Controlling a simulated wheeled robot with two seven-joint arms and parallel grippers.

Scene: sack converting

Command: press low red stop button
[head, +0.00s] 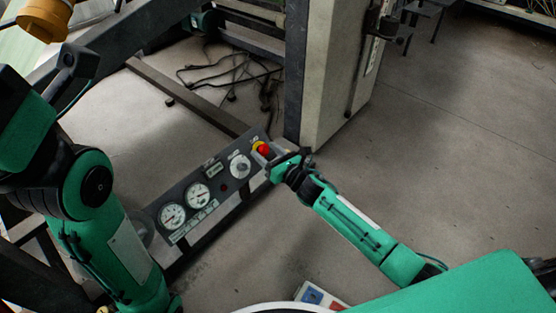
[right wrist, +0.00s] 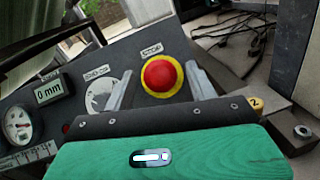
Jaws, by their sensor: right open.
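The red stop button (head: 263,149) is a round knob on a yellow ring at the far right end of a tilted dark control panel (head: 226,206). In the right wrist view the stop button (right wrist: 162,75) sits under a "STOP" label, framed between my two fingers. My right gripper (head: 272,158) is open, with its fingers apart on either side of the button in the wrist view (right wrist: 160,85). I cannot tell whether it touches the button. My left arm comes down the left side of the head view; its gripper is not in view.
The panel also carries two round gauges (head: 198,195), a dial (head: 240,166) and a small display (right wrist: 48,90). A pale machine column (head: 336,75) stands behind the button. Loose black cables (head: 235,75) lie on the floor behind the panel. Open floor lies to the right.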

